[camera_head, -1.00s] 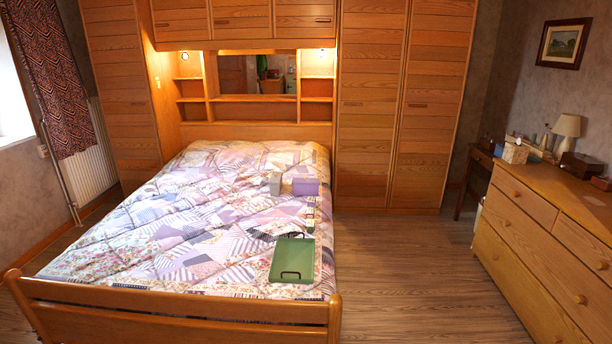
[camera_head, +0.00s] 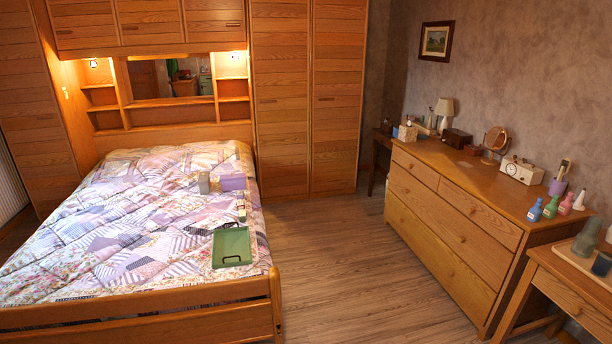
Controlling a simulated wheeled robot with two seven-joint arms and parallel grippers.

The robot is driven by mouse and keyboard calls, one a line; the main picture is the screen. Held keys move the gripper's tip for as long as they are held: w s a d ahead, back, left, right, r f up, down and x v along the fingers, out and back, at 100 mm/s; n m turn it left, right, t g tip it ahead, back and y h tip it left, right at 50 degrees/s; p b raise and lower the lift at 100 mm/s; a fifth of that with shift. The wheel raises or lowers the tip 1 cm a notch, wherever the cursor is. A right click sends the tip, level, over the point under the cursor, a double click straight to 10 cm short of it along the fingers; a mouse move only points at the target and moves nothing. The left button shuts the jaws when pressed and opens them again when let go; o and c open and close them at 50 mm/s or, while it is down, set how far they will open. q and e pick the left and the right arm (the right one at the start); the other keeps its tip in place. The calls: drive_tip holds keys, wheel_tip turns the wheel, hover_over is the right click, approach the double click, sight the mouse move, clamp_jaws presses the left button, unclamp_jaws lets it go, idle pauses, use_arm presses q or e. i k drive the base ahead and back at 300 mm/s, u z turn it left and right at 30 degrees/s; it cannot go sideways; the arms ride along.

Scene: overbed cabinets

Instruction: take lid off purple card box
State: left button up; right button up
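A small purple box (camera_head: 233,182) sits on the right side of the bed, towards the headboard. It looks closed, but it is too small to tell the lid from the body. A grey box (camera_head: 204,183) stands just left of it. Neither of my grippers shows in the head view.
The quilted bed (camera_head: 110,235) fills the left. A green tray (camera_head: 232,247) lies near its foot, with a small item (camera_head: 241,211) behind it. Wooden floor (camera_head: 340,265) is clear between bed and dresser (camera_head: 450,215). A side table (camera_head: 570,285) stands front right.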

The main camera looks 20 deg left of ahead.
sight(233, 177)
drive_tip(key=u, duration=0.05)
drive_tip(key=i, duration=3.7)
drive_tip(key=u, duration=0.35)
drive_tip(key=i, duration=2.05)
drive_tip(key=u, duration=1.1)
drive_tip(key=i, duration=1.75)
drive_tip(key=u, duration=1.7)
drive_tip(key=i, duration=1)
drive_tip(key=u, duration=0.4)
